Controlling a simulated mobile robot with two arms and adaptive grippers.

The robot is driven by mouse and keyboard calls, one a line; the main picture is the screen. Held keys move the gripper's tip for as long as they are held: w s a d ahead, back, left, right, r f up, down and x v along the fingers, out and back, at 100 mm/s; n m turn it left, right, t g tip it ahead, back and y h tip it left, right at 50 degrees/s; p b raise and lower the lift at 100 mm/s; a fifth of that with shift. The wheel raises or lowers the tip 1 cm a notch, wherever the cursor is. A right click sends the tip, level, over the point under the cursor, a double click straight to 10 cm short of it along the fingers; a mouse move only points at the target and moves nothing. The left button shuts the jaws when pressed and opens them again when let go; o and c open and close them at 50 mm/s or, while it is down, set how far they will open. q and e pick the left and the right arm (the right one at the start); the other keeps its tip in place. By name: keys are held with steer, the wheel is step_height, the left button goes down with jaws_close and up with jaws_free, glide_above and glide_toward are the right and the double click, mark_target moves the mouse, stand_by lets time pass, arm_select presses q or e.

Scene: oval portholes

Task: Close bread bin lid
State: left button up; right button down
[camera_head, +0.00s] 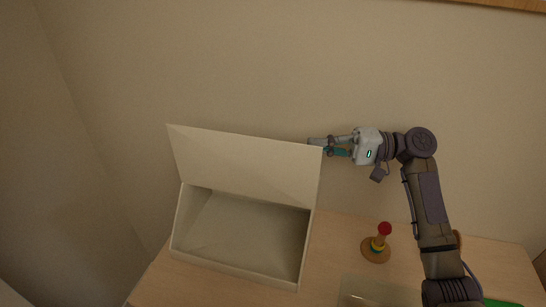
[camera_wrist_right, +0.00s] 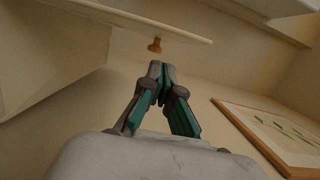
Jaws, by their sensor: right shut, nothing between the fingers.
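The bread bin (camera_head: 238,272) is a pale, empty box on the wooden table, and its lid (camera_head: 245,168) stands raised, tilted back toward the wall. My right gripper (camera_head: 313,142) is at the upper right corner of the lid, pointing left, shut and empty. In the right wrist view the shut fingertips (camera_wrist_right: 155,68) sit just below a small brown knob (camera_wrist_right: 154,45) on the edge of a pale panel (camera_wrist_right: 135,18), which looks like the lid. A small gap shows between fingertips and knob. The knob does not show in the head view. My left gripper is not in view.
A small wooden toy (camera_head: 377,246) with a red top stands right of the bin. A pale tray (camera_head: 372,293) lies at the front, and a green thing (camera_head: 500,303) shows at the lower right edge. A framed picture (camera_wrist_right: 262,138) hangs on the wall.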

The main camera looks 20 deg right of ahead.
mark_target(276, 145)
steer(key=p+x, duration=0.3)
steer(key=x, duration=0.6)
steer(key=shift+w+a+f+p, duration=0.2)
steer(key=shift+a+p, duration=0.15)
steer(key=shift+a, duration=0.15)
steer(key=shift+s, duration=0.1)
